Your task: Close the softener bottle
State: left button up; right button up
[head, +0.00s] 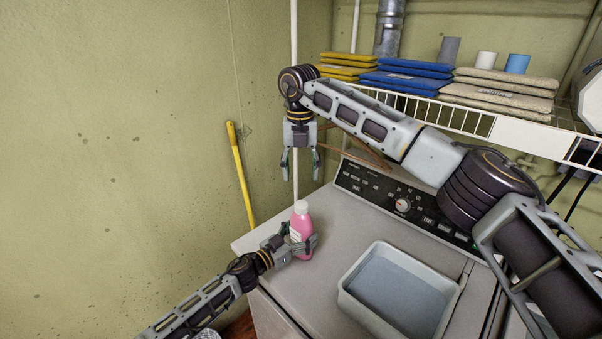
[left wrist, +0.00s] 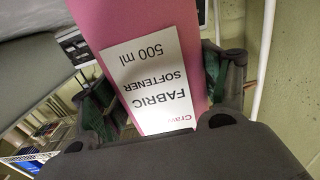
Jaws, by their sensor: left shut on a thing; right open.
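The pink softener bottle (head: 301,229) stands upright near the left edge of the grey machine top in the head view. A white cap (head: 301,206) shows at its top; I cannot tell how firmly it sits. My left gripper (head: 303,246) is shut around the bottle's lower body. In the left wrist view, the bottle's pink side (left wrist: 140,25) and its white fabric softener label (left wrist: 150,85) lie between the two fingers. My right gripper (head: 300,165) is open and empty, pointing down above and behind the bottle, apart from it.
A light grey tray (head: 347,296) sits on the grey machine top (head: 345,225) right of the bottle. The control panel (head: 360,192) runs along the back. A wire shelf (head: 470,122) with folded cloths (head: 405,77) and cups is above. A yellow pole (head: 241,175) leans on the wall.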

pick_arm(q)
jog(key=o, duration=2.1)
jog(key=shift+c, duration=0.2)
jog(key=shift+s+a, duration=0.1)
jog(key=shift+a, duration=0.05)
jog(key=shift+v, duration=5.85)
